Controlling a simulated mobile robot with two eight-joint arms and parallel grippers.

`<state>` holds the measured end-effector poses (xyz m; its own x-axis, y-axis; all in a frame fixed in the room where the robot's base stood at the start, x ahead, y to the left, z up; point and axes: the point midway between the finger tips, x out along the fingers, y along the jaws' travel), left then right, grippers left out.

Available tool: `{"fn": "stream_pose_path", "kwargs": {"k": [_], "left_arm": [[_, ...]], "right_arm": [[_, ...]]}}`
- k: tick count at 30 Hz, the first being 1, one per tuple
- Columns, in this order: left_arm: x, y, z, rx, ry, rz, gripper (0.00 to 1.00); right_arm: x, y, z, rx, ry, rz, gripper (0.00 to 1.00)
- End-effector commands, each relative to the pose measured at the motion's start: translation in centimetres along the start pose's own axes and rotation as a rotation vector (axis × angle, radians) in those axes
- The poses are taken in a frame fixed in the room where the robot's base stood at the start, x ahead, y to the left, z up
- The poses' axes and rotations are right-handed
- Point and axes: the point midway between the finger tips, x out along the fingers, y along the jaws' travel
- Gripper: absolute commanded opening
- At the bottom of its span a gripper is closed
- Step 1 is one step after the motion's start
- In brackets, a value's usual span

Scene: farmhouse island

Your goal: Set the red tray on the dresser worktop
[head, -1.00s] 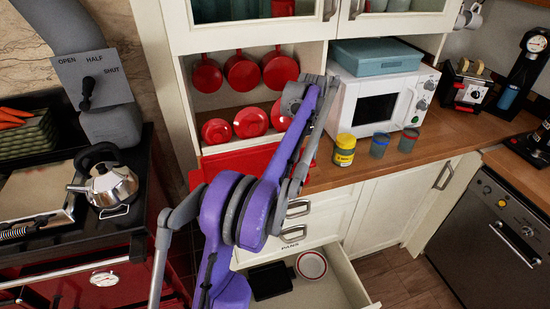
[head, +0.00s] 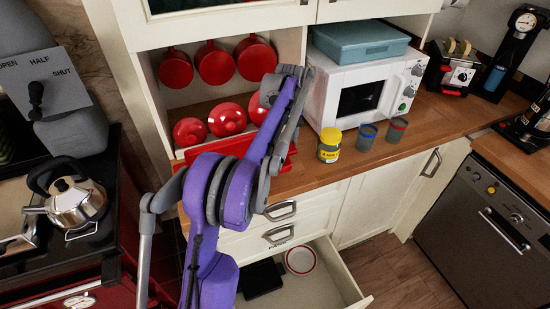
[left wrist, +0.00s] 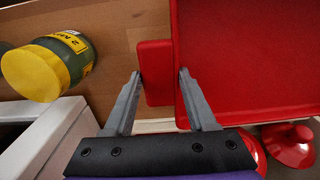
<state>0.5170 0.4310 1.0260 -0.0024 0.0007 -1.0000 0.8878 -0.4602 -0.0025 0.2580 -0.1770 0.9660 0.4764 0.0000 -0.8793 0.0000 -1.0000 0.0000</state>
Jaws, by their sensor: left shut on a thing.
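The red tray (head: 226,147) is at the left end of the wooden dresser worktop (head: 345,165), below the shelf of red pans, partly hidden behind my purple left arm. In the left wrist view the tray (left wrist: 250,65) fills the upper right, with wood visible beside it. My left gripper (left wrist: 160,75) is shut on the tray's edge, one finger on each side of the red rim piece. Its fingers are hidden in the head view. I cannot tell whether the tray touches the worktop. My right gripper is not in view.
A yellow-lidded jar (head: 330,146) and two small cups (head: 367,137) stand right of the tray, before the white microwave (head: 322,95). An open drawer (head: 325,277) juts out below. A kettle (head: 72,200) sits on the stove at left.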

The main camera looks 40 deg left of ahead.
Motion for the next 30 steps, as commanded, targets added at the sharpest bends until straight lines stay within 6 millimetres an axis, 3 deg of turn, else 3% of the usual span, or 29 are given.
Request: {"fn": "stream_pose_path", "kwargs": {"k": [3,8,15,24,25,30], "left_arm": [[1.9,0.0,0.0,0.000,0.000,-0.001,0.00],[3.0,0.0,0.0,0.000,0.000,-0.001,0.00],[6.1,0.0,0.0,0.001,0.000,-0.001,0.00],[6.4,0.0,0.0,0.000,0.000,-0.001,0.00],[6.4,0.0,0.0,0.000,0.000,0.000,0.60],[6.4,0.0,0.0,0.000,0.000,0.000,0.87]], "right_arm": [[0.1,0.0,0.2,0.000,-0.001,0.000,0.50],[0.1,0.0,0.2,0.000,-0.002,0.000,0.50],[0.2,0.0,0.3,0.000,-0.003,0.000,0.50],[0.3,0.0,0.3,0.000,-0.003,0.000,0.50],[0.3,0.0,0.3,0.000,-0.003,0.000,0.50],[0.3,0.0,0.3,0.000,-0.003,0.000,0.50]]}}
